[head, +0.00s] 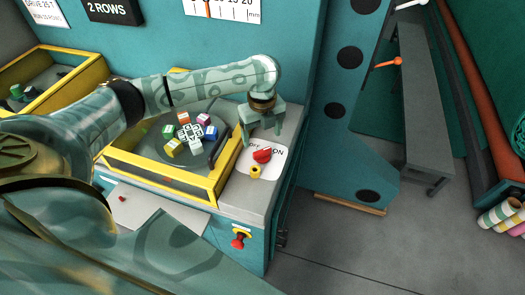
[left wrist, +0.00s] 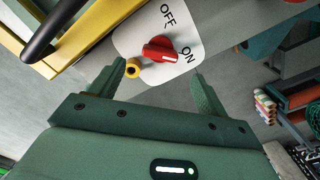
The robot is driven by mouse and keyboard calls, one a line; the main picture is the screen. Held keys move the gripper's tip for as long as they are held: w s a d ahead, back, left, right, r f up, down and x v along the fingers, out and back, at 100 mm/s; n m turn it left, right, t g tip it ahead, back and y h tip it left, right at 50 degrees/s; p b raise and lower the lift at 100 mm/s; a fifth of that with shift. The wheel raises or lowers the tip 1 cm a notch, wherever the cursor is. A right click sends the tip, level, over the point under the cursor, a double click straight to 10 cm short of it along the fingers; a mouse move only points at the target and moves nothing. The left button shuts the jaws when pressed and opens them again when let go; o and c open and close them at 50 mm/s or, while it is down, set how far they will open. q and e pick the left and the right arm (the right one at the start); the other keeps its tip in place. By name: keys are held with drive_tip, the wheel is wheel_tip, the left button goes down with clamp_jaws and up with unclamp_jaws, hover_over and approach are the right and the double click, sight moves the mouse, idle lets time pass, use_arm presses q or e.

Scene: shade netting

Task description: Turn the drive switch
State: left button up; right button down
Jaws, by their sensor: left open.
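The drive switch is a red knob (head: 262,155) on a white plate marked OFF and ON, on the grey top of the machine's cabinet. My left gripper (head: 264,136) is open just behind and above the knob in the head view. In the left wrist view its two fingers (left wrist: 160,85) stand apart, with the knob beyond the gap between them. I see no contact. My right gripper is not in view.
A yellow-framed guard (head: 165,180) surrounds a round plate with coloured blocks beside the switch. A red button (head: 239,240) is on the cabinet front. A grey bench (head: 425,110) and coloured rolls (head: 500,215) stand at the right. The floor between is clear.

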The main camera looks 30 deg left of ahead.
sight(262, 150)
use_arm(q)
wheel_tip(262, 150, down, 6)
drive_tip(key=shift+r+b, duration=0.15)
drive_tip(key=shift+b, duration=0.45)
drive_tip(key=shift+f, duration=0.7)
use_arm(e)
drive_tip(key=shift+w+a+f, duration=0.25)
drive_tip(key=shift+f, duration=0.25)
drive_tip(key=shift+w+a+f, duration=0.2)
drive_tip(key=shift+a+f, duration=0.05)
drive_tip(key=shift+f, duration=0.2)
use_arm(q)
drive_tip(key=c, duration=1)
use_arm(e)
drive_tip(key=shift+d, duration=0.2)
